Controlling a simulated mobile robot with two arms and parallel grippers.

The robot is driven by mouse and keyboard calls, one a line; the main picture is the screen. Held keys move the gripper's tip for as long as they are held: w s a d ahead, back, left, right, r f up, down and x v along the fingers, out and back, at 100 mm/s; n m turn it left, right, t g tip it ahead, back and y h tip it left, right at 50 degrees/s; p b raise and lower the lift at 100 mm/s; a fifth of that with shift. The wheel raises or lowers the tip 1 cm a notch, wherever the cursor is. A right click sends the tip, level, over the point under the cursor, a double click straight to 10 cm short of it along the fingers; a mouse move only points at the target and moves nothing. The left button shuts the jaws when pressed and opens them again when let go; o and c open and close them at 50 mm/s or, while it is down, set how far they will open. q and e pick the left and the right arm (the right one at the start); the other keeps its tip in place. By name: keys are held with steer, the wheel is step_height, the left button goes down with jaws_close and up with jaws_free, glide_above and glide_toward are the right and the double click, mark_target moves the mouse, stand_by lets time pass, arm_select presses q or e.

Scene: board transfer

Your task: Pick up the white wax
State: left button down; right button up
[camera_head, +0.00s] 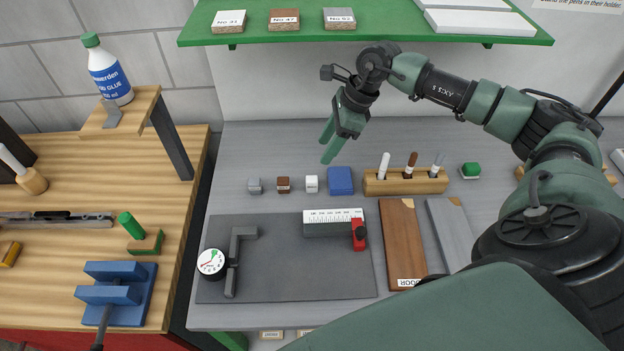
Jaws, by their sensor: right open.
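A small white block (312,184), which looks like the white wax, sits on the grey worktop. It is the rightmost of a row with a grey block (255,186) and a brown block (283,184), just left of a blue block (340,181). My right gripper (325,151) is open and empty. In the picture it shows just above and to the right of the white block, apparently raised over the worktop, with its green fingers pointing down-left. My left gripper is not in view.
A wooden holder (431,188) with white, brown and grey pens stands right of the blue block. A dark mat (290,284) with a gauge (211,262) and caliper (333,215) lies in front. A green shelf (390,33) overhangs behind. The worktop behind the blocks is clear.

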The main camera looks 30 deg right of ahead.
steer(key=b, duration=0.3)
glide_toward(312, 178)
steer(key=f, duration=0.1)
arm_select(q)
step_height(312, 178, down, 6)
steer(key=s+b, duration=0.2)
arm_select(e)
steer(key=x, duration=0.1)
steer(key=p+x, duration=0.1)
steer(key=shift+d+f, duration=0.1)
steer(key=shift+f, duration=0.35)
steer(key=p+x, duration=0.1)
steer(key=x, duration=0.2)
steer(key=a+p+x, duration=0.1)
steer(key=p+x, duration=0.1)
steer(key=x, duration=0.1)
steer(key=shift+w+r, duration=0.1)
steer(key=shift+f, duration=0.3)
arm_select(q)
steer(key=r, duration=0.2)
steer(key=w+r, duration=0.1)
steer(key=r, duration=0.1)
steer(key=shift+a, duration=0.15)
arm_select(e)
jaws_close()
